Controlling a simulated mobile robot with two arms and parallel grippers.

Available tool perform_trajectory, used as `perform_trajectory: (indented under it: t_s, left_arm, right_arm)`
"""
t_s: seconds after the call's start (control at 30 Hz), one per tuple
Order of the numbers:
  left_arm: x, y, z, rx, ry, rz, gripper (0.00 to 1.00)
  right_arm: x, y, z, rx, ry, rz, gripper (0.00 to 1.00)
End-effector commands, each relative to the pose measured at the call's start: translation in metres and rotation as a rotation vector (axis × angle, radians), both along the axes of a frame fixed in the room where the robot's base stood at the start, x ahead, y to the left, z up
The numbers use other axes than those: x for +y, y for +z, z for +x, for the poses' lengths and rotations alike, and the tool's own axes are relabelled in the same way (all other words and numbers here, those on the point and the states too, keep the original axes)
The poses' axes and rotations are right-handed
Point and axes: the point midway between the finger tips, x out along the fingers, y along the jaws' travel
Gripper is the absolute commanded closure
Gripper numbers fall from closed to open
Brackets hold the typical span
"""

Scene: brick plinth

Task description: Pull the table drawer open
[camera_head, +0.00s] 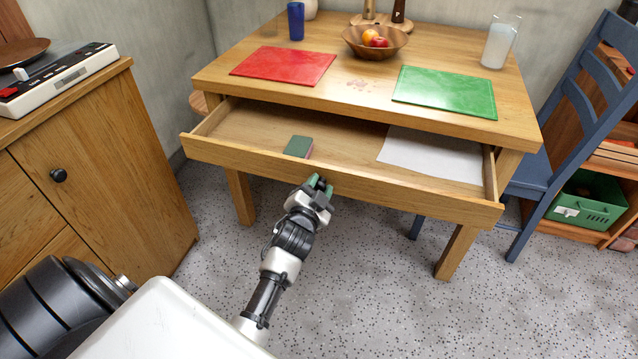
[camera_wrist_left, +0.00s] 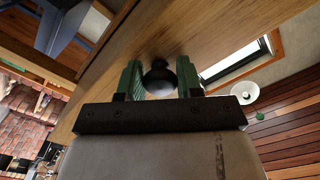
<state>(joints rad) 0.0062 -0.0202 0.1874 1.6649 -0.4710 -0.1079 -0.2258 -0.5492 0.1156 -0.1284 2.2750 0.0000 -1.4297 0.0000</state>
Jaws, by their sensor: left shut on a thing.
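The wooden table (camera_head: 215,83) has a wide drawer (camera_head: 400,190) that stands pulled out towards me, its inside showing. A small dark green book or box (camera_head: 299,146) and a white sheet (camera_head: 432,156) lie in it. My left gripper (camera_head: 319,186) is at the middle of the drawer front. In the left wrist view the green fingers of my left gripper (camera_wrist_left: 160,82) are on both sides of a dark round knob (camera_wrist_left: 159,76) on the drawer front, shut on it. The knob is hidden in the head view. My right gripper is not in view.
On the table are a red mat (camera_head: 283,66), a green mat (camera_head: 445,91), a fruit bowl (camera_head: 374,42), a blue cup (camera_head: 296,21) and a glass (camera_head: 500,42). A wooden cabinet (camera_head: 110,165) stands left, a blue chair (camera_head: 590,115) right. Speckled floor below the drawer is clear.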

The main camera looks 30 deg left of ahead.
Motion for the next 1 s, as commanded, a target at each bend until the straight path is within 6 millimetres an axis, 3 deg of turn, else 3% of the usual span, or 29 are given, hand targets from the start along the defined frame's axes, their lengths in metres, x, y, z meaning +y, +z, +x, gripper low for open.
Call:
perform_trajectory:
  t_s: [0.33, 0.37, 0.5, 0.83, 0.93, 1.0]
  left_arm:
    - [0.0, 0.0, 0.0, -0.001, -0.001, 0.0, 1.0]
    - [0.0, 0.0, 0.0, -0.001, -0.001, 0.0, 0.61]
    - [0.0, 0.0, 0.0, -0.001, -0.001, 0.0, 0.4]
    - [-0.001, 0.0, -0.004, 0.001, -0.001, 0.0, 0.39]
    - [-0.004, 0.0, -0.014, 0.001, 0.0, 0.0, 0.39]
    - [-0.007, 0.0, -0.026, 0.002, 0.0, -0.001, 0.39]
  right_arm:
    - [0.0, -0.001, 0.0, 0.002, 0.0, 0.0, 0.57]
    - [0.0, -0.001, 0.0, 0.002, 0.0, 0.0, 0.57]
    - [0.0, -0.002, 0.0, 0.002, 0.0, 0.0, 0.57]
    - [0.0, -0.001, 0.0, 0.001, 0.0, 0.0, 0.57]
    - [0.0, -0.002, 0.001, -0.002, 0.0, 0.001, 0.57]
    - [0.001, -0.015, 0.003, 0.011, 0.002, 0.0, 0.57]
